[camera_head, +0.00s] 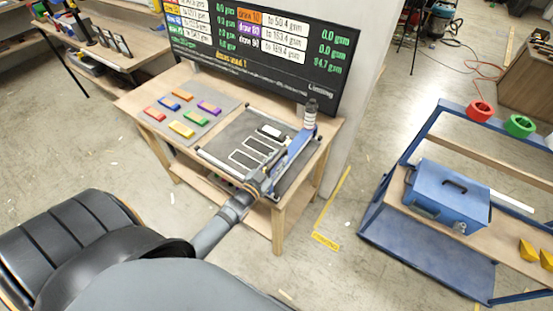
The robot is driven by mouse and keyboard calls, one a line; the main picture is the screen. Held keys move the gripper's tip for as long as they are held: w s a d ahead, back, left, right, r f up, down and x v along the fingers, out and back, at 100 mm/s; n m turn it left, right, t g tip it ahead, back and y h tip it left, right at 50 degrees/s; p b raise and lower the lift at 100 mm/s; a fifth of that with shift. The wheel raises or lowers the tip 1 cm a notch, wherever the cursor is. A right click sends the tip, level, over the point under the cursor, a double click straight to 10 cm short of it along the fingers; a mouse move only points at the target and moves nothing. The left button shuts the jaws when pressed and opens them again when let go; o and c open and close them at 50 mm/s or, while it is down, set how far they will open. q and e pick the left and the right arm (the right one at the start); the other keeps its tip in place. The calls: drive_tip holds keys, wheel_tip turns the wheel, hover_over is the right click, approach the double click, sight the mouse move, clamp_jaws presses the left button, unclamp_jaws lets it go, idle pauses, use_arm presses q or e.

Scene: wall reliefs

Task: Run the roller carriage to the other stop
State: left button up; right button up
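A flat press-like device (240,145) with a dark grey bed, white-outlined frames and metal rails lies on the wooden table. A blue bar (293,153), which looks like the roller carriage, crosses the right side of the bed. A grey and white cylindrical post (310,114) stands at its far end. My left gripper (264,181) is at the near end of the blue bar, at the table's front edge. It is small and overlaps the bar, so I cannot tell whether its fingers are closed or touching. The stops are not clear. My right gripper is not in view.
A grey mat (190,135) with several coloured blocks lies on the table's left. A screen (262,55) stands behind. A blue-framed bench (395,210) with a blue toolbox (447,195) is at the right. Open floor (345,185) lies between, with yellow tape.

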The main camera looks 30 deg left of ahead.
use_arm(q)
drive_tip(key=shift+o, duration=0.8)
drive_tip(key=shift+d, duration=0.1)
drive_tip(key=shift+d+r, duration=0.1)
drive_tip(key=shift+s, duration=0.2)
drive_tip(key=s+a, duration=0.1)
drive_tip(key=s, duration=1)
drive_tip(key=shift+s, duration=0.25)
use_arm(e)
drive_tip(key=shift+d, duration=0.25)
use_arm(q)
drive_tip(key=shift+a, duration=0.1)
